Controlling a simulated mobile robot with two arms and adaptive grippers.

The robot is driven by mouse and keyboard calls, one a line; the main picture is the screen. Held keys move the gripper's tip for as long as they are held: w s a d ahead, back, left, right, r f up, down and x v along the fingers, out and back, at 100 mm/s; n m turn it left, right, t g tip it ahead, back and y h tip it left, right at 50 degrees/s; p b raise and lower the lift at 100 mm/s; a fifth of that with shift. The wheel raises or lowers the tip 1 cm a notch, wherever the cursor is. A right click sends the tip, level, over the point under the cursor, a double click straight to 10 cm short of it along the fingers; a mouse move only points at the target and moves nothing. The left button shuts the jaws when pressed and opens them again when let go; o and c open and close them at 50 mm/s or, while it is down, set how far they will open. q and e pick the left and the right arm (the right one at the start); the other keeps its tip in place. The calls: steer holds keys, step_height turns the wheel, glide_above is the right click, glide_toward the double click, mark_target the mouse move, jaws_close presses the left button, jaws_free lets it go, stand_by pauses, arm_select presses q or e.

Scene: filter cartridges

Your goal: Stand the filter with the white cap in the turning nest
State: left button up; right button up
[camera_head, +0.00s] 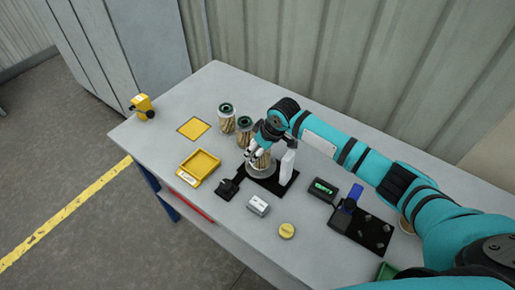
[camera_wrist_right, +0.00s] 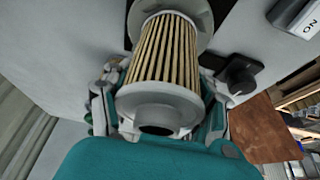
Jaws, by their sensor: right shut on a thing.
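The filter with the white cap (camera_wrist_right: 165,60) has tan pleats and a pale cap with a dark centre hole. My right gripper (camera_wrist_right: 160,100) is shut on it, with a finger on either side. In the head view my right gripper (camera_head: 260,148) is above the turning nest (camera_head: 262,171), a grey round seat on a black base, and mostly hides the filter. In the wrist view the filter's far end meets the nest's grey disc (camera_wrist_right: 200,14). I cannot tell whether it is fully seated. My left gripper is not in view.
Two dark-capped filters (camera_head: 226,110) stand behind left of the nest. A white upright block (camera_head: 288,164) stands close at its right.

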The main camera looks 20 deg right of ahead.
steer(key=shift+f, duration=0.15)
steer(key=o, duration=1.3)
steer(key=shift+o, duration=0.4)
steer(key=shift+o, duration=1.2)
steer(key=shift+r+p, duration=1)
steer(key=shift+p, duration=0.2)
